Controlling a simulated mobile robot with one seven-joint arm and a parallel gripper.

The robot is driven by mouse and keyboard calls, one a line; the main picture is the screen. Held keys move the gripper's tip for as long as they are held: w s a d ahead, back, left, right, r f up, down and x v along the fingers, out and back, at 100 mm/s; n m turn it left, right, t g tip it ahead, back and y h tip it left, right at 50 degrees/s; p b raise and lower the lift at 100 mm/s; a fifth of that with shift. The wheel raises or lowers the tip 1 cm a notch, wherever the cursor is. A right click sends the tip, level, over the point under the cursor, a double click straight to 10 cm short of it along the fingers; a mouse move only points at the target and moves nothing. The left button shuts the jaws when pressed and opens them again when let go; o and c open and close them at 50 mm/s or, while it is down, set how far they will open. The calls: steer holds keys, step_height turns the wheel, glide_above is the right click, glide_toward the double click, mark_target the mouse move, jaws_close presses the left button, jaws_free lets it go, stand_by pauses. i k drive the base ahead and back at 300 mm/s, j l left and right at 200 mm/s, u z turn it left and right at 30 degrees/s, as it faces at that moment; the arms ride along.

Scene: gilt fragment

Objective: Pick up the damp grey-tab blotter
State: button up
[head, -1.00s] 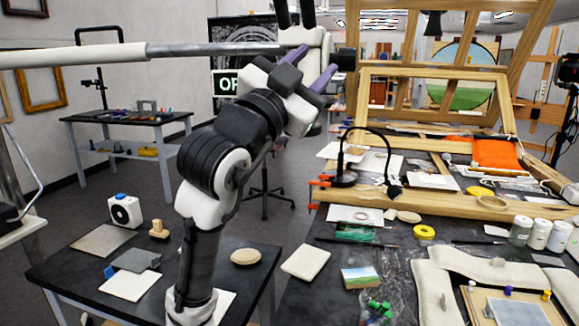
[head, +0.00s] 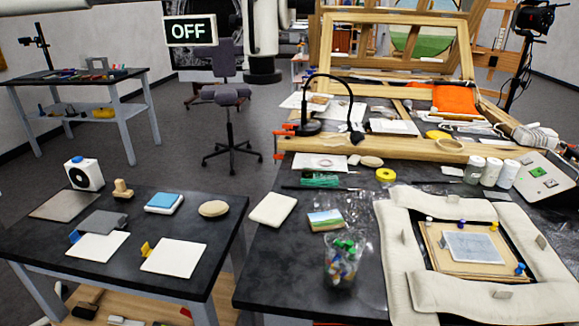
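I cannot make out a grey tab on any blotter with certainty. On the left black table (head: 150,284), a darker grey sheet (head: 104,221) lies just behind a white sheet (head: 97,247) with a blue tab (head: 75,237). Another white sheet (head: 174,257) with a yellow tab (head: 146,248) lies to their right. A pale grey sheet (head: 473,247) lies on a tan board between padded white cushions, which have small grey pieces on them, on the right bench. Whether any sheet is damp is not clear.
A blue-topped pad (head: 164,202), an oval tan pad (head: 213,209) and a white fan-like box (head: 84,174) stand on the left table. The right bench holds a cup of pins (head: 342,262), jars (head: 491,172) and a lamp (head: 356,134). A narrow gap separates the tables.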

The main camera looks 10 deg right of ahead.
mark_target(462, 245)
steer(key=z, duration=1.25)
steer(key=j+z, duration=0.2)
steer(key=j, duration=0.2)
steer(key=k+j+z, duration=0.2)
steer(key=j, duration=0.2)
steer(key=k+j+z, duration=0.2)
steer(key=j, duration=0.15)
steer(key=i+j+z, duration=0.2)
steer(key=i+j, duration=0.15)
steer(key=i, duration=0.65)
